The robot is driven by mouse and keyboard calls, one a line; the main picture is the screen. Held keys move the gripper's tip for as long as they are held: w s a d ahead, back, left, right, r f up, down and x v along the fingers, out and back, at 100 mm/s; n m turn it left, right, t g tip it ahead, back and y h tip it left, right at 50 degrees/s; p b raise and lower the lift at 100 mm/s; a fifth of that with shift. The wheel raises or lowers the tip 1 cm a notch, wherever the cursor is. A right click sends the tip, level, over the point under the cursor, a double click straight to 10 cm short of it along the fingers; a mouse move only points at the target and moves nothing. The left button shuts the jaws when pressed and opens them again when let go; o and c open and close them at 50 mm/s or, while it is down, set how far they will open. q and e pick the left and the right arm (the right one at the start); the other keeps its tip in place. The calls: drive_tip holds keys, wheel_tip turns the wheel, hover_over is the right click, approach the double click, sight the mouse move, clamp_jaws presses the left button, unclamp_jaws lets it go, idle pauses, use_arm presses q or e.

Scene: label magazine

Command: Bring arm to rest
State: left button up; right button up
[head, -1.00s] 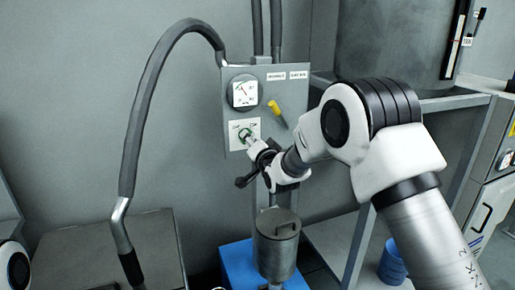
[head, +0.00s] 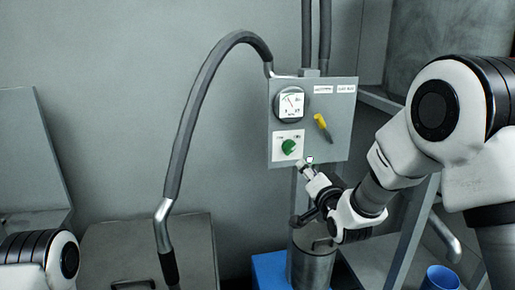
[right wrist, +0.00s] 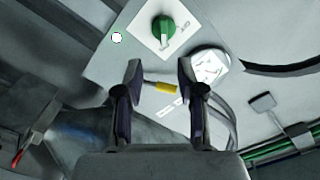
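My right gripper (head: 308,168) is just below and right of the green knob (head: 289,146) on the grey control panel (head: 340,135). In the right wrist view its two fingers (right wrist: 160,72) stand apart with nothing held between them. The green knob (right wrist: 163,28) shows beyond the fingertips, clear of them. My right arm reaches in from the right, bent at a large white joint. Part of my left arm shows at the lower left; its gripper is out of view.
The panel carries a round gauge (head: 291,103) and a yellow-handled lever (head: 322,125). A grey hose (head: 190,125) arches left of it. A metal canister (head: 312,262) stands below the gripper, near a blue cup (head: 440,280). A grey cabinet top (head: 130,245) lies lower left.

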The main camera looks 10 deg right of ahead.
drive_tip(key=s+f+n+g, duration=0.2)
drive_tip(key=s+f+g, duration=0.35)
drive_tip(key=f, duration=0.85)
drive_tip(key=s+f+n+g, duration=0.25)
drive_tip(key=s+f, duration=0.55)
drive_tip(key=f, duration=0.7)
drive_tip(key=s+f+n+g, duration=0.1)
drive_tip(key=s+f+g, duration=0.2)
drive_tip(key=s, duration=0.6)
drive_tip(key=s+f+n+g, duration=0.1)
drive_tip(key=s+f+g, duration=0.2)
drive_tip(key=s+f, duration=0.4)
drive_tip(key=s+d+f+n+g, duration=0.1)
drive_tip(key=s+f+n+g, duration=0.1)
drive_tip(key=s, duration=1.1)
wheel_tip(320, 180, down, 3)
drive_tip(key=shift+r+g+h, duration=0.1)
drive_tip(key=shift+g+h, duration=0.2)
drive_tip(key=shift+g, duration=0.6)
